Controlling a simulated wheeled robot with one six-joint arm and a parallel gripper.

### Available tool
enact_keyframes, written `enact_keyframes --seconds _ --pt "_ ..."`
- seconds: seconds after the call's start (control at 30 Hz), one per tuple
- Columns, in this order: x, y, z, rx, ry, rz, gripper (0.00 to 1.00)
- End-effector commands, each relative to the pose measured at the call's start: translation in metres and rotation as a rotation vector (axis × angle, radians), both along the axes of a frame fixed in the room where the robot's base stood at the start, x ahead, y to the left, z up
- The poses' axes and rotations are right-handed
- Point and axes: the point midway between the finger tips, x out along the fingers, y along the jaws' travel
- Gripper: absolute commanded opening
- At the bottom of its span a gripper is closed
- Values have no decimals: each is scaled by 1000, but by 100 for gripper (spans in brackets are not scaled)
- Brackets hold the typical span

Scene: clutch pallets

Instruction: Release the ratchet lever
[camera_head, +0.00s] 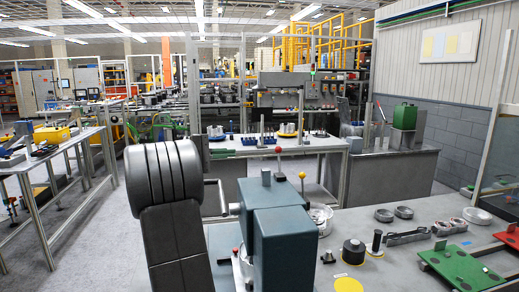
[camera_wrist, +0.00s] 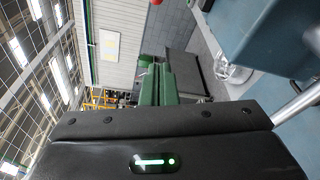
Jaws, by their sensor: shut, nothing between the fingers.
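A teal press-like machine (camera_head: 282,240) stands on the grey bench, close in front of me. A thin rod with a red knob (camera_head: 278,149) rises behind its top, and a yellow-knobbed rod (camera_head: 302,175) stands to its right. A bent metal bar (camera_head: 222,203) juts from its left side. I cannot tell which of these is the ratchet lever. The machine's teal body (camera_wrist: 275,35) is at upper right there.
The bench at right holds metal rings (camera_head: 394,213), a black part (camera_head: 354,251), a yellow disc (camera_head: 348,285) and a green plate (camera_head: 462,268). A second table (camera_head: 275,145) stands behind. Open floor (camera_head: 95,225) lies to the left.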

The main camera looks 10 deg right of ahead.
Motion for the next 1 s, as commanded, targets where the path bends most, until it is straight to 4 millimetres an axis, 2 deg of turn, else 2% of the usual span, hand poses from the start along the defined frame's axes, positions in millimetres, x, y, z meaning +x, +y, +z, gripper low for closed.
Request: enact_keyframes --seconds 0.37,0.57,0.87,1.0 --pt "1 -6 0 1 0 -1 0" --pt "8 -36 -1 -1 2 -5 0" --pt "24 -99 -5 -1 2 -4 0" --pt "7 -107 1 0 0 0 0"
